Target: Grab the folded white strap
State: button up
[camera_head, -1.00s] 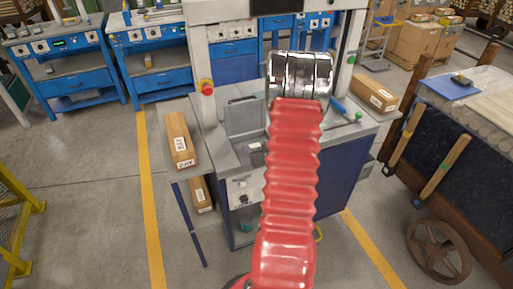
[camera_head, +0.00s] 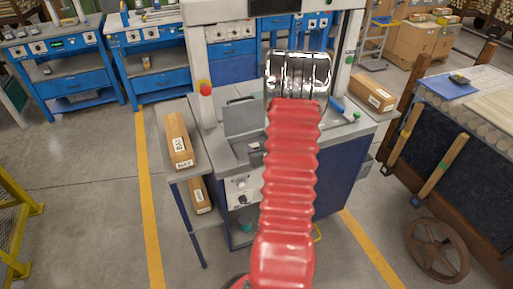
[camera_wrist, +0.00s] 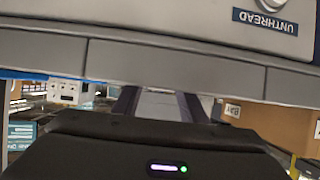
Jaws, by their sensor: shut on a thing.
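In the wrist view, my gripper (camera_wrist: 160,106) reaches away under a grey machine front, with a dark finger on each side. It is shut on a pale, flat thing between the fingers, which I take to be the folded white strap (camera_wrist: 160,104). Its far end is hidden under the machine front, and I cannot make out its folds. In the head view, my red arm and its shiny wrist cover the gripper and the strap.
The machine front (camera_wrist: 180,65) with an upside-down UNTHREAD label (camera_wrist: 265,21) is close above the gripper. Labelled boxes flank the machine: one at left (camera_head: 179,140), one at right (camera_head: 373,92). A cart (camera_head: 470,140) stands right; open floor (camera_head: 90,190) lies left.

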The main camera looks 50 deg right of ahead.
notch_tip(320, 180, up, 10)
dwell(0.6)
jog(key=shift+f, duration=0.1)
dwell(0.4)
